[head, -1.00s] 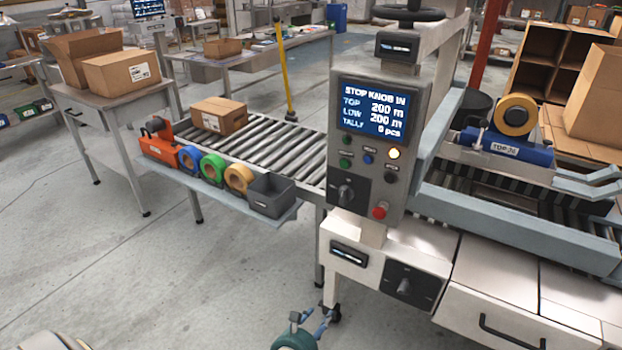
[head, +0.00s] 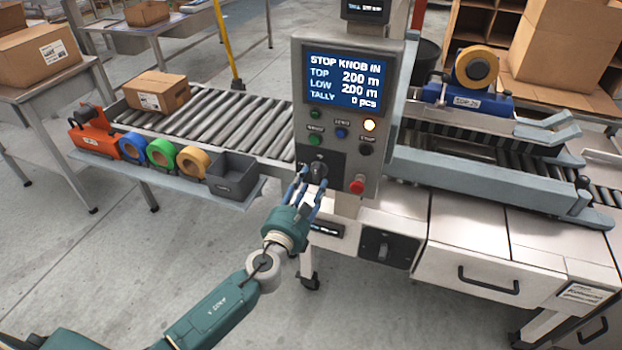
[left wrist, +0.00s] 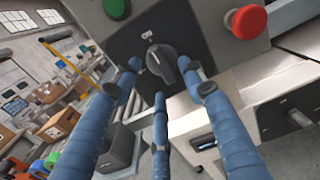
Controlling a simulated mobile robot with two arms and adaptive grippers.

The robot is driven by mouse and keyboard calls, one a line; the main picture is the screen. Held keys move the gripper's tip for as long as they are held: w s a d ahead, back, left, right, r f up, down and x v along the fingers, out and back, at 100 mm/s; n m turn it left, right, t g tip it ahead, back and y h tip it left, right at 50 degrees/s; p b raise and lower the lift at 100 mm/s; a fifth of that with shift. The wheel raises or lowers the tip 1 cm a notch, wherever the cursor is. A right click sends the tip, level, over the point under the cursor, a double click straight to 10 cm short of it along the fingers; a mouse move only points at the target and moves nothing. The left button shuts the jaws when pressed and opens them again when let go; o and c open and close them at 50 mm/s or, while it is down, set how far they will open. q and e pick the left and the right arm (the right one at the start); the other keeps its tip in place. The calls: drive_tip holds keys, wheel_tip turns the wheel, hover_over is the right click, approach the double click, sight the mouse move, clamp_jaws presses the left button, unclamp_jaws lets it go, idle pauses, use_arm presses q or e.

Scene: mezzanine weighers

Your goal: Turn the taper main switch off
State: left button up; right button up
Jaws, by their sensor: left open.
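The taper's grey control panel (head: 343,85) stands in the middle of the head view. A dark rotary knob on a black plate (head: 319,170) sits low on it and shows large in the left wrist view (left wrist: 162,62). A second rotary knob on a black plate (head: 383,249) is on the white base below, partly seen in the left wrist view (left wrist: 298,117). I cannot read which is the main switch. My left gripper (head: 311,186) is open in front of the upper knob, its fingers to either side; contact is not clear. My right gripper is not in view.
A red stop knob (head: 357,185) is close right of the upper knob, with green, blue and black buttons above. The lit screen (head: 346,80) reads "STOP KNOB IN". A grey bin (head: 235,176) and tape rolls (head: 161,152) sit on a shelf to the left.

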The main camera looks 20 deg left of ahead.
use_arm(q)
drive_tip(key=shift+w, duration=1.05)
clamp_jaws()
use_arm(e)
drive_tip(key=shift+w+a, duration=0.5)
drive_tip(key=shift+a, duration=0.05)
